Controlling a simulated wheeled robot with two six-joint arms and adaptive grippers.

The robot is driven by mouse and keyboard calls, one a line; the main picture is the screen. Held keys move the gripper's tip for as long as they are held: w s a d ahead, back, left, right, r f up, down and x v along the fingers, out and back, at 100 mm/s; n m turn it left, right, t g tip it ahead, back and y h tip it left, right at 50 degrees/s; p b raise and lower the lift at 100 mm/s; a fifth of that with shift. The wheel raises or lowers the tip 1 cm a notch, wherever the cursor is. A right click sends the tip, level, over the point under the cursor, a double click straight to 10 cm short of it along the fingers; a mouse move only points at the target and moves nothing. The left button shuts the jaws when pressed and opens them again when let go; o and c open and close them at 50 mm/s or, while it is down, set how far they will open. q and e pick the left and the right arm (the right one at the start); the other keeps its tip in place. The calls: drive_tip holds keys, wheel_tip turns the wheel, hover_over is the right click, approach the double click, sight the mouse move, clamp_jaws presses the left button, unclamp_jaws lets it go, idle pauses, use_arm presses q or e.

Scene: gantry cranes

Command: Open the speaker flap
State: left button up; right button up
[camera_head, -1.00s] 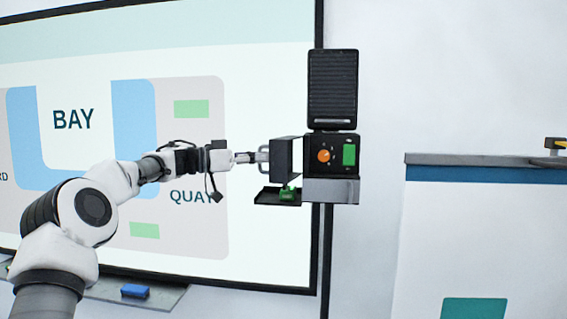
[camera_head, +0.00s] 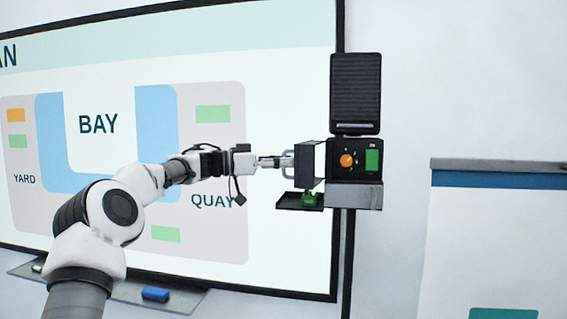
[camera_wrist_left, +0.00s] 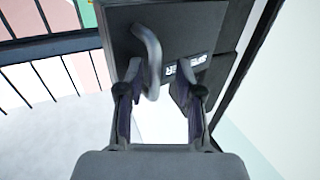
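The speaker flap (camera_head: 308,165) is a dark panel standing out from the left side of the black control box (camera_head: 350,172), swung away from its front. In the left wrist view the flap (camera_wrist_left: 205,30) fills the top, with a grey bar handle (camera_wrist_left: 152,55) and a partly hidden white label. My left gripper (camera_head: 278,162) is at the handle on the flap's left side. In the left wrist view its fingers (camera_wrist_left: 160,72) are spread, with the handle between them, nearer the left finger. My right gripper is out of view.
The box shows an orange knob (camera_head: 347,160) and a green panel (camera_head: 373,160). A ribbed black panel (camera_head: 356,90) stands above it. A whiteboard (camera_head: 270,100) is behind; a white cabinet (camera_head: 490,240) stands right.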

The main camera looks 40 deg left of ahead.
use_arm(q)
drive_tip(key=v, duration=1.1)
drive_tip(key=shift+s+a, duration=0.25)
drive_tip(key=shift+s, duration=0.05)
